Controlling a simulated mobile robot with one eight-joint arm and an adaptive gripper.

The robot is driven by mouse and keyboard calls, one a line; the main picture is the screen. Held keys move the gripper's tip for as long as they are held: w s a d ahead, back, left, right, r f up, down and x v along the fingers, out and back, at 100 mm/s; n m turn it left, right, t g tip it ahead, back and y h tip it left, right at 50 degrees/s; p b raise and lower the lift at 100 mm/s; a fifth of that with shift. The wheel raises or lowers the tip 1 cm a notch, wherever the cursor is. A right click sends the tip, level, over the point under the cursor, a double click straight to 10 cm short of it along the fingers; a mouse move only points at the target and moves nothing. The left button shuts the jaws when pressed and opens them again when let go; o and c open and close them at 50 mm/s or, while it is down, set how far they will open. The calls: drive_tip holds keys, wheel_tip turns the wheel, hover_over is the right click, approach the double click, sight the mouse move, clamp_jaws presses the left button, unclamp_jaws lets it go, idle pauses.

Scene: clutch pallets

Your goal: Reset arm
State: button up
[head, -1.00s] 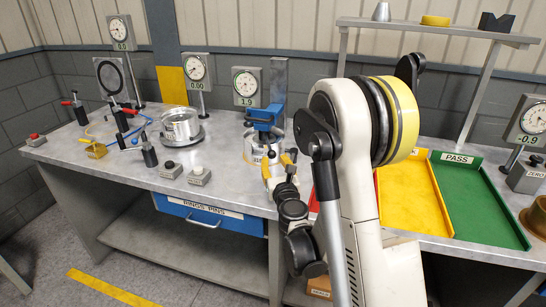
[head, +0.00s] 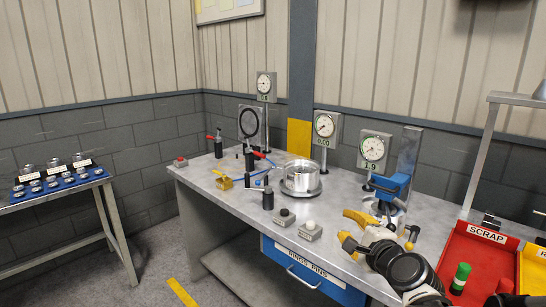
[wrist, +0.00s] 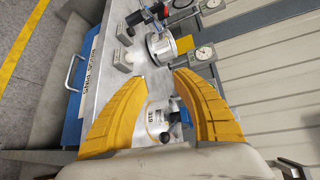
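My gripper (head: 357,229) is at the front of the metal bench, in front of the blue-topped fixture (head: 392,186). In the wrist view its two yellow fingers (wrist: 160,78) are spread apart with nothing held between them. My dark and white wrist links (head: 400,268) stand at the lower right of the head view. The rest of my arm is out of the head view.
A silver ring part (head: 300,176) sits on a round base mid-bench. Dial gauges (head: 374,147) stand along the back. Black and white buttons (head: 310,231) are near the front edge above a blue drawer (head: 300,268). A red SCRAP tray (head: 485,255) is at right. A side table (head: 62,190) holds a blue rack.

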drive_tip(key=s+f+n+g+h, duration=0.1)
drive_tip(key=s+f+n+g, duration=0.2)
drive_tip(key=s+n, duration=0.6)
drive_tip(key=s+f+n+g+h, duration=0.1)
drive_tip(key=s+f+n+g, duration=0.3)
drive_tip(key=s+n, duration=0.5)
drive_tip(key=s+g, duration=0.1)
drive_tip(key=s, duration=0.5)
drive_tip(key=shift+s+n+h, duration=0.3)
drive_tip(key=shift+s, duration=0.1)
